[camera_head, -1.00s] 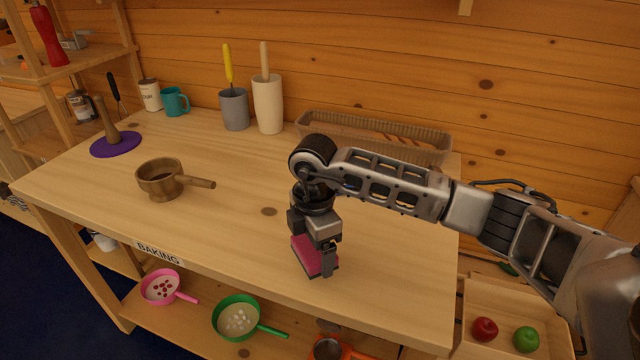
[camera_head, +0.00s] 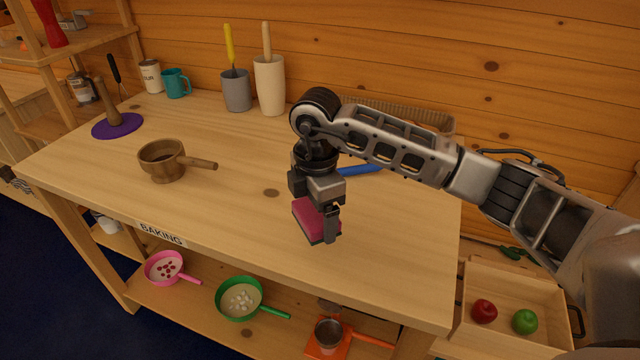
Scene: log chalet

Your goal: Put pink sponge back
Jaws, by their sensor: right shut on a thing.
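The pink sponge (camera_head: 314,219) is a small pink block with a dark underside. My right gripper (camera_head: 328,222) points down and is shut on it, over the front right part of the wooden table (camera_head: 240,215). Whether the sponge touches the tabletop or hangs just above it I cannot tell. The right arm comes in from the right and covers part of the table behind the sponge. My left gripper is not in view.
A wooden pot (camera_head: 163,161) stands to the left. A blue object (camera_head: 362,170) shows behind my gripper. A grey cup (camera_head: 236,91), a cream vase (camera_head: 269,86) and a wicker basket (camera_head: 437,121) line the back. A drawer with apples (camera_head: 540,290) is at right. The table's front middle is clear.

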